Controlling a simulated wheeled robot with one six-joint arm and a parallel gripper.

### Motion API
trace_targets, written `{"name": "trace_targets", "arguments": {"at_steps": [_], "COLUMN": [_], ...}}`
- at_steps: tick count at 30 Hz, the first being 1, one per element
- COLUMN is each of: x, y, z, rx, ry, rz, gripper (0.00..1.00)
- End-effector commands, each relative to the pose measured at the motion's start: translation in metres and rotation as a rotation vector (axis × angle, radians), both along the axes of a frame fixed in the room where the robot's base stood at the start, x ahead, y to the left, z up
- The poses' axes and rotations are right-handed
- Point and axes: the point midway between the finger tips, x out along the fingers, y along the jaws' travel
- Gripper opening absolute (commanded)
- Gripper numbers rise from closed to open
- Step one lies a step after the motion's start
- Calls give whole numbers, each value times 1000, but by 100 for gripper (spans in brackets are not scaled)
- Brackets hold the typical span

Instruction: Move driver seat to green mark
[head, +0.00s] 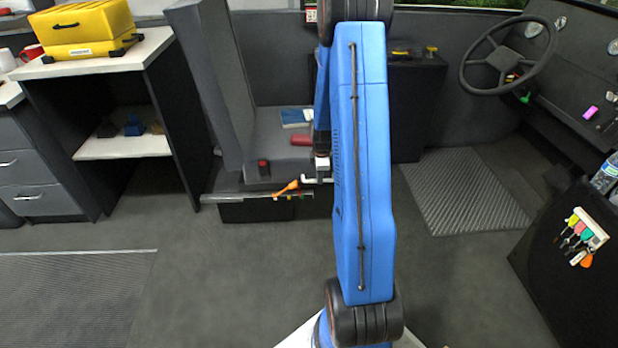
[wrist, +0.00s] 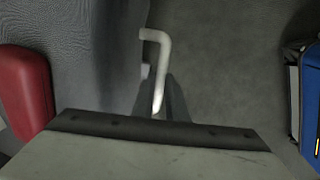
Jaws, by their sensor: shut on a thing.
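The grey driver seat (head: 285,148) stands on a low base behind my arm, its tall backrest on the left. A white bent handle (head: 313,181) sticks out at the seat's front right side. It also shows in the wrist view (wrist: 158,65). My gripper (wrist: 162,108) is shut on the white handle, its dark fingers at the handle's lower end. In the head view the gripper is partly hidden by my blue arm. An orange lever (head: 287,188) is beside the handle, along the seat's lower edge. I cannot clearly make out the green mark.
A red object (head: 302,139) and a blue-white book (head: 295,117) lie on the seat. A red-topped black item (head: 263,167) is at its edge. The steering wheel (head: 507,57) is at upper right. A ridged floor mat (head: 462,190) is right of my arm.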

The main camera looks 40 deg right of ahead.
Motion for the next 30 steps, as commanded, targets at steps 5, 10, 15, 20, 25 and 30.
{"name": "trace_targets", "arguments": {"at_steps": [5, 10, 15, 20, 25, 30], "x": [-6, -6, -6, -6, -5, -6], "y": [-7, -8, -8, -8, -7, -7], "z": [0, 0, 0, 0, 0, 4], "rx": [1, 1, 1, 1, 1, 0], "ry": [2, 2, 2, 1, 1, 0], "rz": [-1, 0, 0, 0, 0, 0], "gripper": [0, 0, 0, 31, 31, 31]}}
